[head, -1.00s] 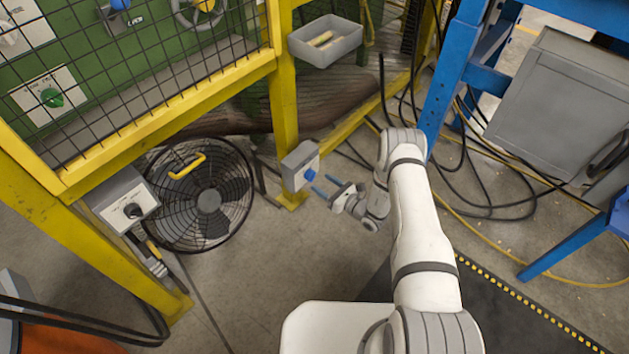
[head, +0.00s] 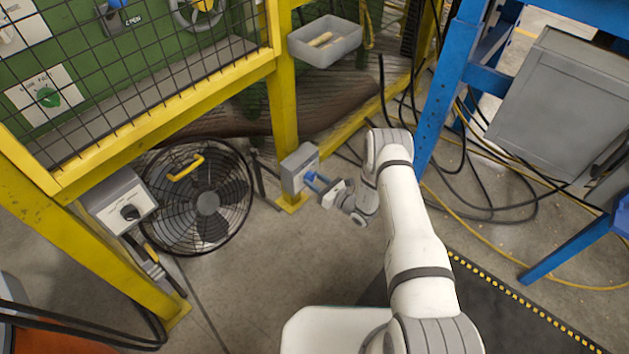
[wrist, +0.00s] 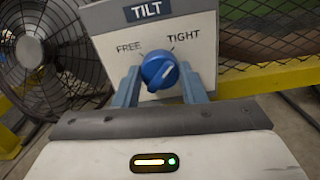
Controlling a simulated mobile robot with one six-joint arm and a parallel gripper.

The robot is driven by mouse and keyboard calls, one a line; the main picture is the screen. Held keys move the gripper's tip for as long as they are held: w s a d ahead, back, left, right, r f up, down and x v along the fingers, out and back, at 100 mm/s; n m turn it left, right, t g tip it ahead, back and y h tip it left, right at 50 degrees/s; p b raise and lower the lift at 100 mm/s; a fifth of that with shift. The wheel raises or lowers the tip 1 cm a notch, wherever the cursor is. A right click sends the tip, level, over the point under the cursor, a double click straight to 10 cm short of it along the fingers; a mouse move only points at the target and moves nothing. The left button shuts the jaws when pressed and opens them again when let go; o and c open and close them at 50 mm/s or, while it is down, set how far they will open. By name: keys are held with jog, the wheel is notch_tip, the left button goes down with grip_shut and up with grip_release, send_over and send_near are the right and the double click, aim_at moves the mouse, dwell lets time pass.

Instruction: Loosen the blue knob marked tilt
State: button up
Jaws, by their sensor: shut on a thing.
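The blue knob (wrist: 160,70) sits on the front of a grey box (wrist: 206,62) labelled TILT, with FREE on the left and TIGHT on the right. Its white mark slants up to the right, toward the TIGHT side. My gripper (wrist: 160,82) has one blue finger on each side of the knob and is shut on it. In the head view, my gripper (head: 314,184) reaches the box (head: 296,168) from the lower right, and its fingers mostly hide the knob.
A round black floor fan (head: 208,203) stands left of the box. A yellow post (head: 284,110) rises behind it. Another grey box with a black knob (head: 131,212) is at the left. A grey bin (head: 326,44) hangs above. Black cables (head: 490,205) lie on the floor at right.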

jog(key=c, duration=0.3)
jog(key=n+b, duration=0.4)
jog(key=n, duration=1.3)
jog(key=shift+d+n, duration=0.15)
jog(key=shift+n, duration=0.15)
dwell(0.5)
jog(key=o, duration=1)
